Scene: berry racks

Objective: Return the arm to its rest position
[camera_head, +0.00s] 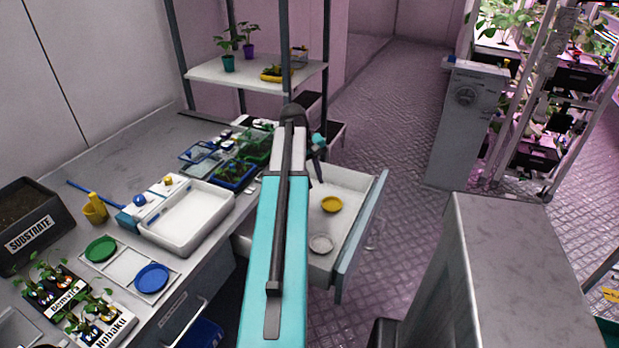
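My arm, turquoise with a dark cable along it, reaches forward up the middle of the view. My gripper (318,162) is at its far end, beside the open drawer. The arm hides most of the gripper, and I cannot tell whether the fingers are open or hold anything. The drawer (365,232) is pulled out from the bench, to the right of the arm. A yellow round dish (331,204) and a pale round dish (321,243) lie in it.
The grey bench (130,160) on the left carries a white tray (190,217), a substrate box (30,225), green and blue discs, and seedling trays. A shelf (240,75) with potted plants stands behind. A grey cabinet (525,260) is at the right front. Floor shows beyond the drawer.

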